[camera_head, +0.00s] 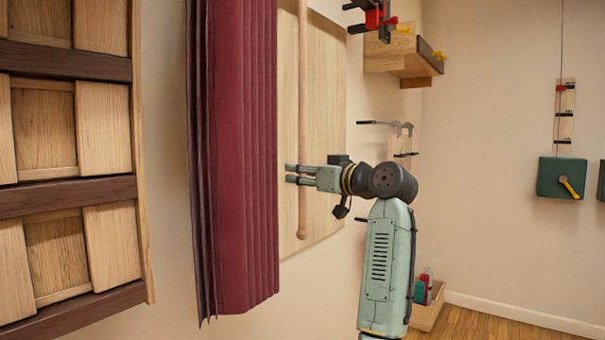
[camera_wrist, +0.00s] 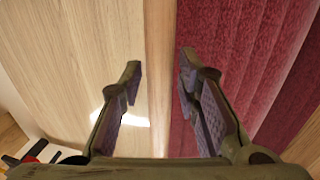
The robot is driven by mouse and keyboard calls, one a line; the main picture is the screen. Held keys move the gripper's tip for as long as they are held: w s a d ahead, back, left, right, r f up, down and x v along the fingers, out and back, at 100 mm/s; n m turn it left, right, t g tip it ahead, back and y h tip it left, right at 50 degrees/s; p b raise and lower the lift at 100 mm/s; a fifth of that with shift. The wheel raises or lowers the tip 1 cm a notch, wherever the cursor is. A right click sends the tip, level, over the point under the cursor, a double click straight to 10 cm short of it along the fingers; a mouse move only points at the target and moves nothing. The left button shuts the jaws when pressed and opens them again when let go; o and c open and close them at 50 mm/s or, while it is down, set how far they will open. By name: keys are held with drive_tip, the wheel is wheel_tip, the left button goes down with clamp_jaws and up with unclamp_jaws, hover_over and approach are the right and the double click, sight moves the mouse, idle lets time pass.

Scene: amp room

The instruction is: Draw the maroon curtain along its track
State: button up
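The maroon curtain (camera_head: 238,150) hangs bunched in vertical folds left of my gripper in the head view. In the wrist view the curtain (camera_wrist: 235,45) fills the right side. A pale wooden rod (camera_head: 303,90) hangs upright beside the curtain's right edge, its lower end free. My gripper (camera_head: 289,174) is at the lower part of the rod, pointing left. In the wrist view my gripper's fingers (camera_wrist: 160,75) are apart, with the rod (camera_wrist: 158,40) showing between them and gaps on both sides. I cannot tell how deep the rod sits between them. The track is out of view.
A pale wood panel (camera_head: 328,100) is on the wall behind the rod. Wooden panelling with dark rails (camera_head: 65,140) stands at left. Red and black clamps (camera_head: 376,18), a wooden shelf (camera_head: 400,62) and a green box (camera_head: 560,177) are right. A crate (camera_head: 428,312) sits on the floor.

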clamp_jaws()
idle(0.5)
